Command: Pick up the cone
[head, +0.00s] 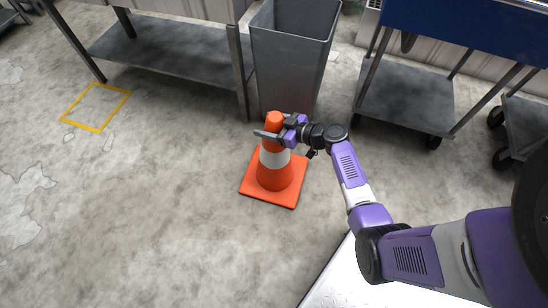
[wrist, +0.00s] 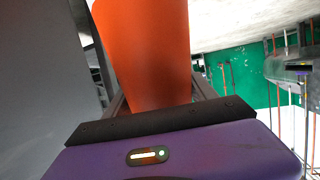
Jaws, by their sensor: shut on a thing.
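The orange cone (head: 273,172) with a white band stands upright on its square orange base on the concrete floor, in the middle of the head view. My gripper (head: 272,134) reaches in from the right and is shut on the upper part of the cone, just below its tip. In the wrist view the cone (wrist: 146,50) fills the space between the fingers. The fingers are mostly hidden there. In the head view I cannot tell whether the base is touching the floor or slightly above it.
A grey bin (head: 290,60) stands right behind the cone. A metal table (head: 165,48) with a lower shelf is at the back left, and a wheeled cart (head: 405,97) at the back right. A yellow square (head: 96,107) marks the floor at left. The left floor is clear.

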